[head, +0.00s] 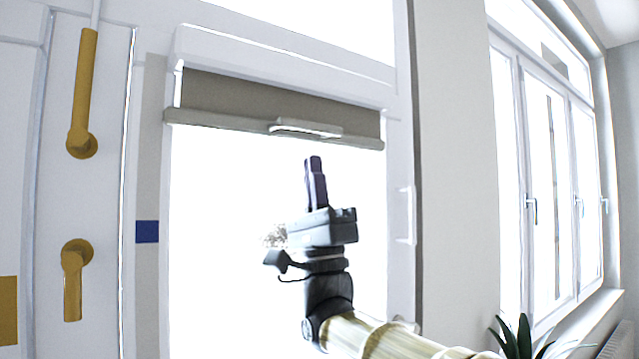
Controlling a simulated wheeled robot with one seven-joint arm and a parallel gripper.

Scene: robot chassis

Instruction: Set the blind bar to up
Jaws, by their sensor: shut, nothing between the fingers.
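The blind bar (220,122) is a pale grey rail along the lower edge of a short grey-brown blind (240,96). It hangs near the top of the bright window, just under the white blind housing (270,58). A white handle (305,128) sits at the middle of the bar. My gripper (314,160) is shut and empty, pointing upward. In the picture its tips are a little below the bar's handle; the depth gap between them is hard to tell.
Two yellow handles, an upper (83,95) and a lower (72,280), are on the white panel at left. A blue square (147,231) is on the frame. A plant (520,338) stands at lower right, below more windows (545,170).

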